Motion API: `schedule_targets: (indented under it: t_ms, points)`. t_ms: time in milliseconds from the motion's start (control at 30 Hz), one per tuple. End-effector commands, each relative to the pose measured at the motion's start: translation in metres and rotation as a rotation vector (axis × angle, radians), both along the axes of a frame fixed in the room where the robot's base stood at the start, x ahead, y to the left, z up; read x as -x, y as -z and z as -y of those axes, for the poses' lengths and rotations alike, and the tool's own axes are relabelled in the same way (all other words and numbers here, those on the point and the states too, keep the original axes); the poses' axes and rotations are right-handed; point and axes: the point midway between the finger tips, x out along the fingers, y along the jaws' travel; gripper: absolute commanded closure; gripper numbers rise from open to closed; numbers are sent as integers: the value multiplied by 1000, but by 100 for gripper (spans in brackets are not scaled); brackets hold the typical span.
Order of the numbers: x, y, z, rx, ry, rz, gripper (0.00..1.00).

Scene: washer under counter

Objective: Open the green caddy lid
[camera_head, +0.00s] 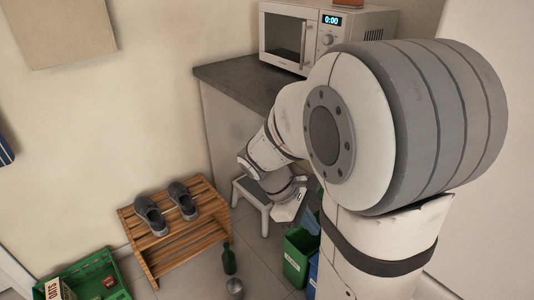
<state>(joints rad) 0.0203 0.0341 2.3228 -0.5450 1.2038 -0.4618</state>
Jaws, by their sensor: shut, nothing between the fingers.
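The green caddy (297,262) stands on the floor right of the lower middle, partly hidden by my arm. It has white lettering on its front. Its top is dark and partly covered, and I cannot tell clearly how its lid lies. My gripper (297,214) is at the end of my arm, just above the caddy's top. It is shut and empty. The fingertips are small and hard to make out, and I cannot tell whether they touch the caddy.
A blue bin (312,279) stands right beside the caddy, mostly behind my arm. A green bottle (229,259) and a round metal item (235,288) stand on the floor. A wooden shoe rack (168,243) and green crate (112,265) are left.

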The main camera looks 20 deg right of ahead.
Motion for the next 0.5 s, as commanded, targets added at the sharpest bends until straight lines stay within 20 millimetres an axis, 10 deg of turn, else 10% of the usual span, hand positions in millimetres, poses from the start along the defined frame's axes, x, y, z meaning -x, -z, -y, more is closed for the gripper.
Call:
schedule_targets:
  t_ms: [500]
  points:
    - [-135,134,103,433,-766,-1240,100]
